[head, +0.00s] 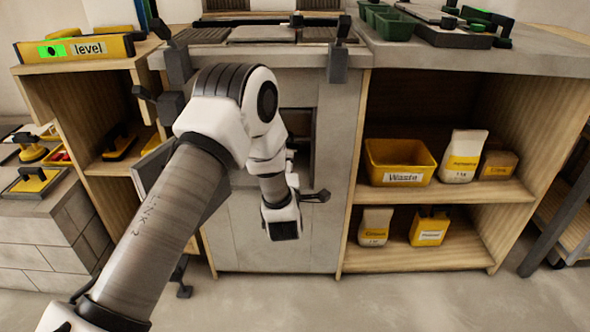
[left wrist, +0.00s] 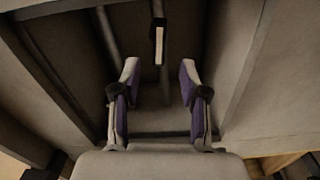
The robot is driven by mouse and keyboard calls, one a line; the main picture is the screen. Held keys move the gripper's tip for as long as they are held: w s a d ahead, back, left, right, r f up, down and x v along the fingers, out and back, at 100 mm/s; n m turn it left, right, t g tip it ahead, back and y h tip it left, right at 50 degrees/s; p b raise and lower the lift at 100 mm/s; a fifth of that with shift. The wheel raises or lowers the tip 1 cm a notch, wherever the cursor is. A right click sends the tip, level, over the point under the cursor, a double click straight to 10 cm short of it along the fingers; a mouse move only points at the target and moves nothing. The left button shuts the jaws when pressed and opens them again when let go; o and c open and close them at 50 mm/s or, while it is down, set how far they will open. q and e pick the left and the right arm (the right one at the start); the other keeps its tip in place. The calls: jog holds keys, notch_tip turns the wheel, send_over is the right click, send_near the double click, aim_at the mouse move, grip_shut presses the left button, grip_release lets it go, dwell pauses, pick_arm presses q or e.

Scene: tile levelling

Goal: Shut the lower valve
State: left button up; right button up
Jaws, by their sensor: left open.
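My left arm reaches across the middle of the head view to the front of the grey cabinet (head: 335,190). In the left wrist view my left gripper (left wrist: 160,70) is open and empty, its purple-padded fingers apart. A dark valve lever with a pale end (left wrist: 158,44) stands ahead of the fingertips, roughly centred between them and apart from them. Pipes run behind it in a dark recess. I cannot tell from this view whether this is the lower valve. In the head view my arm hides much of the cabinet opening (head: 299,124). My right gripper is not in view.
An open grey door (head: 152,181) stands left of the opening, partly behind my arm. Right are shelves with a yellow waste bin (head: 399,162) and several bags. A yellow level (head: 75,49) lies on the left shelf unit. The floor in front is clear.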

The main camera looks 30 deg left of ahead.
pick_arm(q)
jog(key=b+x, duration=0.2)
jog(key=x, duration=0.5)
jog(key=shift+w, duration=0.25)
jog(key=shift+a+r, duration=0.1)
jog(key=shift+a, duration=0.05)
grip_shut()
